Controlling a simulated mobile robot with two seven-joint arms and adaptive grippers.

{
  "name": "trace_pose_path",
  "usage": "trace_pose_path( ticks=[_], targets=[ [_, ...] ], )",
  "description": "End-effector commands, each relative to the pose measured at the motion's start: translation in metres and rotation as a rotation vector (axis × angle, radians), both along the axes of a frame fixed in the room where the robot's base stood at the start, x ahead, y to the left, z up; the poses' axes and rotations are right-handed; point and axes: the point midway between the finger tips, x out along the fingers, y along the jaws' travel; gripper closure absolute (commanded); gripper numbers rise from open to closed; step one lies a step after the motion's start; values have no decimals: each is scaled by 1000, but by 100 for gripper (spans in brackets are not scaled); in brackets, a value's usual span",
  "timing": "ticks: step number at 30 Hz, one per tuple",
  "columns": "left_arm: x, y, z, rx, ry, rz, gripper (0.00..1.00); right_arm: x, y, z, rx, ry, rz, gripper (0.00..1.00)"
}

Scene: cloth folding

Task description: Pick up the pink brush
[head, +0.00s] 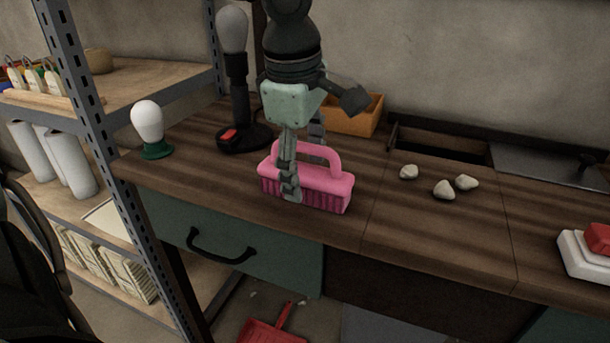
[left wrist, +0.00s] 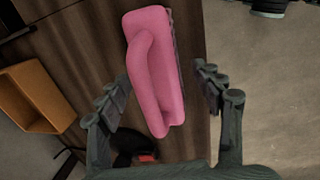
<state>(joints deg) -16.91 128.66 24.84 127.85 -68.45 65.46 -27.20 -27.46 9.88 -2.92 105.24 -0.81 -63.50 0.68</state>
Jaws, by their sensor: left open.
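The pink brush (head: 325,186) stands bristles down on the wooden workbench, with its arched handle on top. My left gripper (head: 302,178) is at the brush from above, with one finger in front of its near side and the other behind it. In the left wrist view the brush (left wrist: 155,75) lies between the two spread fingers of the left gripper (left wrist: 163,95), with gaps visible on both sides. The left gripper is open and holds nothing. My right gripper is not in view.
The workbench (head: 420,215) holds an orange box (head: 355,118) behind the brush, a black lamp (head: 238,100) and a bulb (head: 147,122) to the left. Several white stones (head: 444,189) and a red button on a white base (head: 585,255) are right. The front edge is close.

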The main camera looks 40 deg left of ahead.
Motion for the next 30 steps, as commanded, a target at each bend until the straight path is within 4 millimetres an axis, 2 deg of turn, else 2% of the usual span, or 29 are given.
trace_pose_path(
  ticks=[3,10,24,30],
  targets=[
    [2,0,-11,-1,1,1,34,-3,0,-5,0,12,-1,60],
    [2,0,-12,-1,0,1,34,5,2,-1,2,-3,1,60],
    [2,0,-12,-1,0,1,91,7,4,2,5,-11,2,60],
    [2,0,-12,-2,-1,1,93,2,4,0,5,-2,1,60]
  ],
)
